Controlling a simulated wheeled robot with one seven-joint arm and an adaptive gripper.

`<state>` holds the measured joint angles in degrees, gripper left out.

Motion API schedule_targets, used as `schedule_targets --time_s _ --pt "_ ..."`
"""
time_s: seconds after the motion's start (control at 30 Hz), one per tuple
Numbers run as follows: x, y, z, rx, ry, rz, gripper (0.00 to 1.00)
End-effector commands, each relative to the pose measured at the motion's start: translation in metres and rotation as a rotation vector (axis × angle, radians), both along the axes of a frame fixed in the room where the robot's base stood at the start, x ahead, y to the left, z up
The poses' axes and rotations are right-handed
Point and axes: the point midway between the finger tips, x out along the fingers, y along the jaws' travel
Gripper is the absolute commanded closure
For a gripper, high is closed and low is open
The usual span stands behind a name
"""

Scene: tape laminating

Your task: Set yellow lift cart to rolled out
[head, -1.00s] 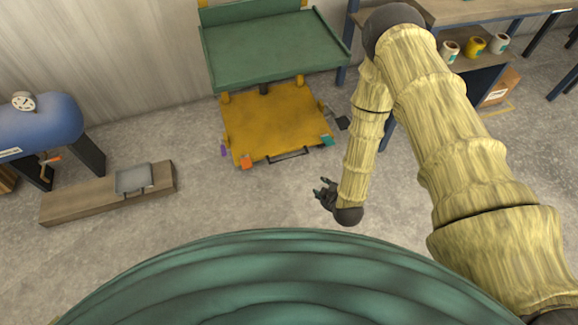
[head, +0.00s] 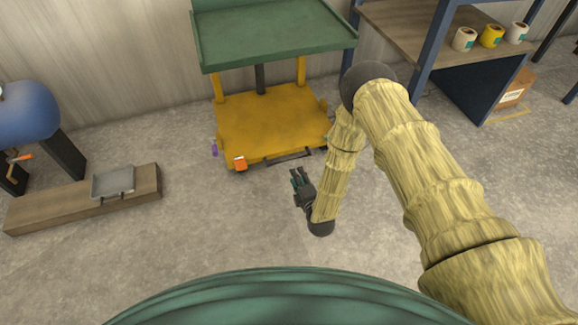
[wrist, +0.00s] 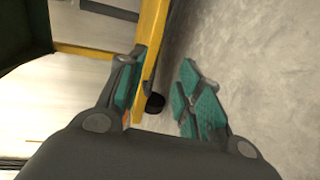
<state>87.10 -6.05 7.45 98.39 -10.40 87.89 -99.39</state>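The yellow lift cart (head: 265,122) stands by the wall, its flat yellow platform under a green tray top (head: 270,35). A dark handle bar (head: 287,155) runs along its front edge. My gripper (head: 297,177) is just in front of that edge, fingers pointing toward the cart. In the wrist view my gripper (wrist: 158,82) is open, its teal-padded fingers apart. A yellow part of the cart (wrist: 150,45) shows beyond and beside the left finger; I cannot tell whether they touch. A dark round wheel (wrist: 155,103) shows between the fingers. My arm hides the cart's front right corner.
A wooden plank (head: 85,198) with a grey metal tray (head: 114,182) lies at left beside a blue tank (head: 28,112). A workbench (head: 405,35) and shelf with tape rolls (head: 491,37) stand at right. The floor (head: 190,235) before the cart is clear.

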Motion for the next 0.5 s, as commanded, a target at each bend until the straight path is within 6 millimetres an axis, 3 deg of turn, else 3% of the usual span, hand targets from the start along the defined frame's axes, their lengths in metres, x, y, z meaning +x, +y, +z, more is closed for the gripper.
schedule_targets --time_s 0.27,0.5 --pt "0.021 0.007 -0.008 -0.004 -0.013 0.001 0.65" --pt "0.058 0.019 -0.016 -0.004 -0.014 0.001 0.65"
